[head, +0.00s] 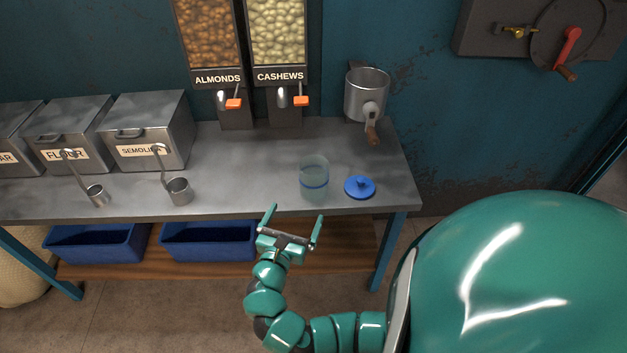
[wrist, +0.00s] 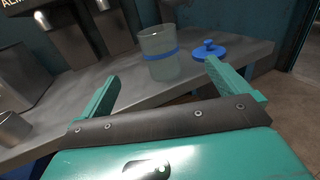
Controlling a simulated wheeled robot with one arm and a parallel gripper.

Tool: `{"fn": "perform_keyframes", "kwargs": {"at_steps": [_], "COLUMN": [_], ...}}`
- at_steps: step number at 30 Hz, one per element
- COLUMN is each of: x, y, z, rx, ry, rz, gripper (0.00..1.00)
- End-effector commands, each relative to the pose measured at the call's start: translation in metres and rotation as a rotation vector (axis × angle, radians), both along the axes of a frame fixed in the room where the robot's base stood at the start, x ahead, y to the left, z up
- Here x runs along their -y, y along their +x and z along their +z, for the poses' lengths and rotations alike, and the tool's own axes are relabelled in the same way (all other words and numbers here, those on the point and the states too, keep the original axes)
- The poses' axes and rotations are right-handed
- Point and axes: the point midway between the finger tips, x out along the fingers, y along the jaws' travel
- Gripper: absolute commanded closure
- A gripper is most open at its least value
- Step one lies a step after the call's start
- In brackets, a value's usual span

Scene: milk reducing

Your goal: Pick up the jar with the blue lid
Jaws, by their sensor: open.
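A clear glass jar (head: 314,175) with a blue band stands upright and open-topped on the metal table, near its front edge. Its blue lid (head: 360,187) lies flat on the table just right of it, apart from the jar. In the wrist view the jar (wrist: 158,52) is ahead, between the fingers' directions, and the lid (wrist: 208,49) is beyond the right finger. My gripper (head: 295,228) is open and empty, just in front of the table edge, short of the jar. It also shows at the bottom of the wrist view (wrist: 162,88).
Two metal ladle cups (head: 179,191) (head: 97,195) and labelled metal bins (head: 146,130) stand to the left on the table (head: 240,180). Nut dispensers (head: 279,78) and a metal grinder (head: 367,95) are at the back. Blue trays (head: 208,242) sit on the lower shelf.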

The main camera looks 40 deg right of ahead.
Motion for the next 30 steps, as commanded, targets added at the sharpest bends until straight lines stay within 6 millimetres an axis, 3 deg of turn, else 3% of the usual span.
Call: {"fn": "perform_keyframes", "kwargs": {"at_steps": [5,21,30], "x": [0.013,0.079,0.097], "y": [0.008,0.062,0.077], "z": [0.000,0.001,0.000], "rx": [-0.014,-0.011,-0.011], "ry": [-0.010,-0.009,-0.009], "rz": [-0.005,0.000,0.006], "gripper": [0.00,0.00,0.00]}}
